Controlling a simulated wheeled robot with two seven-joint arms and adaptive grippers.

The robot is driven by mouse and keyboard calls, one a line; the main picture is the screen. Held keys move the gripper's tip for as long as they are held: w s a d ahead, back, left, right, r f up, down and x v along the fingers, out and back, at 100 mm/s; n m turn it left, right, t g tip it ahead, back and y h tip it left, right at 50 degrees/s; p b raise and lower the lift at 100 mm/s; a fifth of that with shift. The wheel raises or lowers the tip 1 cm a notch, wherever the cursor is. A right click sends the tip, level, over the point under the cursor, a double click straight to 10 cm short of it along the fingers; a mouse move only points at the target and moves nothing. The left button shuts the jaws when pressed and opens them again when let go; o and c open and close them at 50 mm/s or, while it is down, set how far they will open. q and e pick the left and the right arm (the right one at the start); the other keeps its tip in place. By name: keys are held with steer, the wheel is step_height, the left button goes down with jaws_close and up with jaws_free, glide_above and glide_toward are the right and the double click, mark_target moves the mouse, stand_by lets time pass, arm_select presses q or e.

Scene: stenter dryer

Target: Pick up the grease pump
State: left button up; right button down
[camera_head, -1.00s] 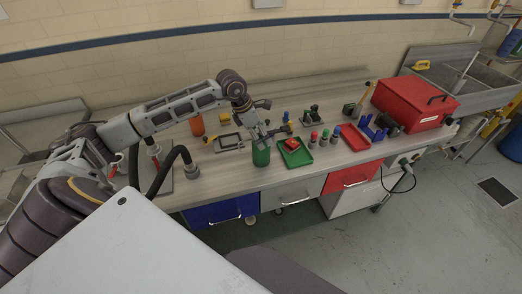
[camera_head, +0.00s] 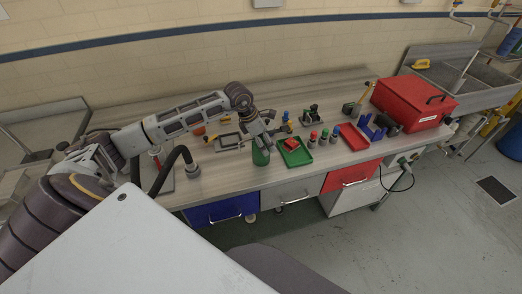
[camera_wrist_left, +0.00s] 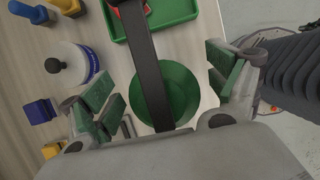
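A green round can, which looks like the grease pump (camera_head: 260,158), stands near the front edge of the bench. In the left wrist view it shows from above (camera_wrist_left: 183,88), with a black bar crossing over it. My left gripper (camera_head: 264,143) is right above and around the top of the can. In the left wrist view my left gripper (camera_wrist_left: 160,92) is open, with green-padded fingers on either side of the can and bar. I see no clear contact. My right gripper is not in view.
A green tray (camera_head: 283,154) with a red item lies close right of the can. Small bottles (camera_head: 323,137), a red tray (camera_head: 346,138) and a red toolbox (camera_head: 410,92) stand farther right. A black hose (camera_head: 164,163) curves at the left.

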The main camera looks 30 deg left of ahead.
arm_select(q)
steer(key=shift+r, duration=0.1)
steer(key=c, duration=1.5)
steer(key=shift+r, duration=0.15)
steer(key=shift+r+b, duration=0.8)
steer(key=shift+r, duration=4.05)
